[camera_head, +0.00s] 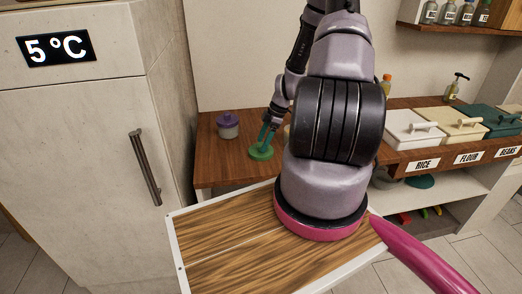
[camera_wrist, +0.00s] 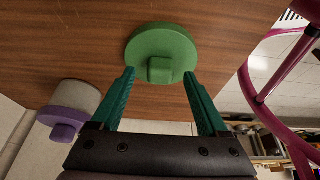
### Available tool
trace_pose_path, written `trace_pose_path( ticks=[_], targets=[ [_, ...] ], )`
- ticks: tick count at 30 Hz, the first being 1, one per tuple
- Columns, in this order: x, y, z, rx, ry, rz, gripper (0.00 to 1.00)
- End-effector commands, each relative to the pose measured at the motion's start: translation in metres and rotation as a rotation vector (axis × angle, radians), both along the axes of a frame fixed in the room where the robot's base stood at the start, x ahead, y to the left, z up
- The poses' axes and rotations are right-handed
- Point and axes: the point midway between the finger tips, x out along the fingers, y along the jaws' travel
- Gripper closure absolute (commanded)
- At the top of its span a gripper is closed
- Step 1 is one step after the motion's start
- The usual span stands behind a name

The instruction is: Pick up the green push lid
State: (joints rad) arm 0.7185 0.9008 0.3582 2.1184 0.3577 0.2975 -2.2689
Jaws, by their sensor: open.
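The green push lid (camera_head: 262,152) lies on the wooden counter, in the head view just left of my arm. In the wrist view the green push lid (camera_wrist: 162,46) is a round disc with a small block-shaped knob facing my gripper. My gripper (camera_wrist: 158,78) is open, with one green finger on each side of the knob. The fingertips are close to the lid's edge; I cannot tell whether they touch it. In the head view my gripper (camera_head: 268,136) is right above the lid and partly covers it.
A jar with a purple lid (camera_head: 228,124) stands on the counter to the left, also seen in the wrist view as a jar (camera_wrist: 72,105). Labelled bins, such as the white rice bin (camera_head: 412,130), stand at the right. A tall cabinet (camera_head: 80,150) borders the counter's left.

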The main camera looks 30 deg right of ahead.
Motion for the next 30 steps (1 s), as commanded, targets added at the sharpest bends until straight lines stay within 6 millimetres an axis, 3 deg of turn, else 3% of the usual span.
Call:
trace_pose_path(
  ticks=[9,15,25,30],
  targets=[
    [0.001,0.002,-0.006,-0.001,-0.001,0.000,0.22],
    [0.001,0.002,-0.006,0.000,-0.001,0.000,0.99],
    [0.001,0.002,-0.004,0.000,-0.001,0.000,1.00],
    [0.001,0.002,0.012,-0.002,-0.003,0.000,1.00]
  ],
)
